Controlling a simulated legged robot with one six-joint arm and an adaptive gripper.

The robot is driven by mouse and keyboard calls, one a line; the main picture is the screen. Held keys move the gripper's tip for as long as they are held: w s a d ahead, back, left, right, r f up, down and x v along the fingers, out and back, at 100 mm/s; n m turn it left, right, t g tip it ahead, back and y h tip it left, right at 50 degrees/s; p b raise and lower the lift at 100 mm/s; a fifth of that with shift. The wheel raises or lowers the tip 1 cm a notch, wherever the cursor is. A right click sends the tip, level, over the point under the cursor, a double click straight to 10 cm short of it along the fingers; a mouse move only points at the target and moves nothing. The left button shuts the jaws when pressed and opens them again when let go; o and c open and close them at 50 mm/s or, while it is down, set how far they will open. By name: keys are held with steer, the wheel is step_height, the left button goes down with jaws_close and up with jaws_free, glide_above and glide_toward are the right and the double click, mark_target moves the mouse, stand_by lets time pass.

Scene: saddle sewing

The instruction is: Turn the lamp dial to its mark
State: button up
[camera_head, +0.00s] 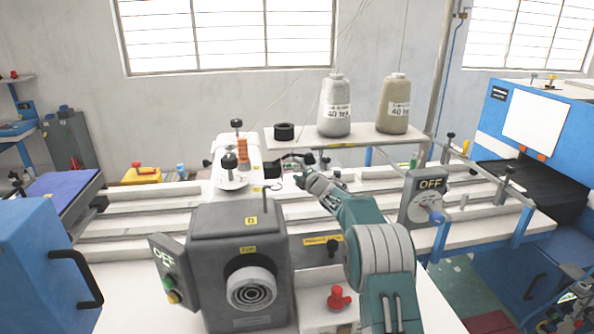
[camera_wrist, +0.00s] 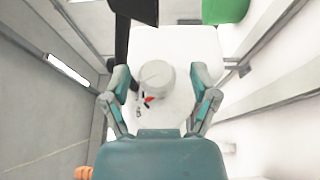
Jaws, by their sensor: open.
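A small grey-white round dial (camera_wrist: 157,77) with a red mark and small dark marks shows in the wrist view, against a white surface (camera_wrist: 195,45); I take it for the lamp dial. My gripper (camera_wrist: 160,85) is open, with one teal-and-grey finger on each side of the dial. A gap shows beside each finger, and I cannot tell whether either touches. In the head view my gripper (camera_head: 303,181) is at the middle, behind the dark grey machine head (camera_head: 212,225). I cannot make out the dial there.
A black post (camera_wrist: 124,35) stands close to the left finger in the wrist view, and a green object (camera_wrist: 224,9) is at upper right. In the head view, thread cones (camera_head: 334,118) stand on a shelf (camera_head: 360,136) behind my gripper.

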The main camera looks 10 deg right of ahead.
jaws_close()
steer(key=shift+f, duration=0.1)
steer(key=shift+f+n+t+y, duration=0.1)
steer(key=shift+n+t+y, duration=0.35)
steer(key=shift+t, duration=0.45)
jaws_free()
